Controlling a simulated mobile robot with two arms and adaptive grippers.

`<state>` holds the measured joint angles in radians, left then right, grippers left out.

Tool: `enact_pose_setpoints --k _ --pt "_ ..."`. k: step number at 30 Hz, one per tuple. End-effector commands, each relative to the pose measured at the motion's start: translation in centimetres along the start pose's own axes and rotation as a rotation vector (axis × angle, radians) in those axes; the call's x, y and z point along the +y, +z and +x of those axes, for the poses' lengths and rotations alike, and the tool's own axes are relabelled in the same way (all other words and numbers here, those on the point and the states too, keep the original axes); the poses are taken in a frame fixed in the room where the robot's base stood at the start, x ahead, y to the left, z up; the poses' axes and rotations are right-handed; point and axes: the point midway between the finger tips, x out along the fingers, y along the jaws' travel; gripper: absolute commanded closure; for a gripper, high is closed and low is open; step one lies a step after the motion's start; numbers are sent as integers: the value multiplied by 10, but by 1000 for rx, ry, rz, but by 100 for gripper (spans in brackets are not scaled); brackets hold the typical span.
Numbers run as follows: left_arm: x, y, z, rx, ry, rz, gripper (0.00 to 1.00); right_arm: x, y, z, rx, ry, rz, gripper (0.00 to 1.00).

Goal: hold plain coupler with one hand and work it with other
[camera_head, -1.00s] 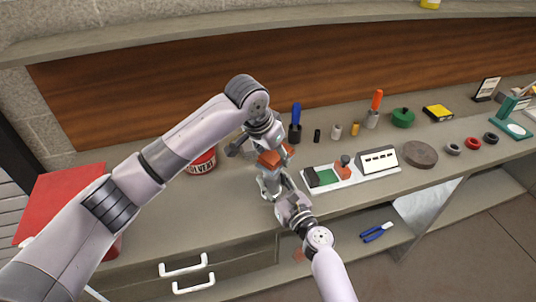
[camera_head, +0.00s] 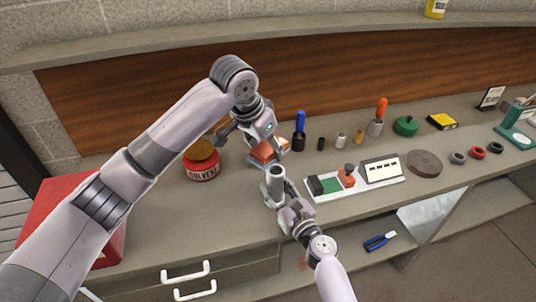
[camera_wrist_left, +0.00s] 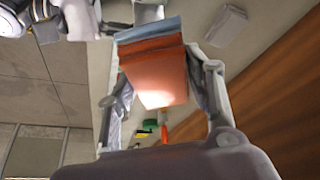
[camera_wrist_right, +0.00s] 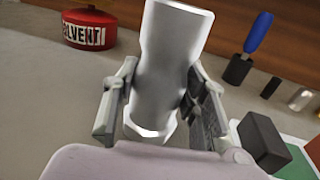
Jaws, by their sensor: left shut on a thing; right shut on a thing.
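The plain coupler (camera_head: 276,178) is a silver-grey metal tube, upright with its open end up. My right gripper (camera_head: 273,192) is shut around its lower part and holds it above the bench. It fills the middle of the right wrist view (camera_wrist_right: 168,70). My left gripper (camera_head: 262,148) is shut on an orange-red block (camera_head: 268,153) with a blue-grey layer on one face; the block also shows in the left wrist view (camera_wrist_left: 155,75). The block is up and slightly left of the coupler's top in the head view, seemingly apart from it.
A red solvent can (camera_head: 202,163) stands behind at left, beside a red box (camera_head: 58,205). A white tray (camera_head: 325,197) is right of the coupler. A blue-handled tool (camera_head: 300,130) and small cylinders stand behind. The bench front between box and coupler is clear.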

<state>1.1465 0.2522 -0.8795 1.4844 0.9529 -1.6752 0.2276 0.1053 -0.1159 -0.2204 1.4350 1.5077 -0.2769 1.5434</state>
Motion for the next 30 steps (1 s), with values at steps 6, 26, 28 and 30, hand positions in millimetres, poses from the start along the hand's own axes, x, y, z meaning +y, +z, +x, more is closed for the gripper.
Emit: enact_pose_setpoints --k 6,26,28,30 --pt "1 -8 -18 2 1 1 83 0 0 0 0 0 0 96" --pt "0 -10 -24 1 0 1 83 0 0 0 0 0 0 57" --pt "0 -10 -24 1 0 1 83 0 0 0 0 0 0 52" --pt "0 -10 -24 1 0 1 83 0 0 0 0 0 0 47"
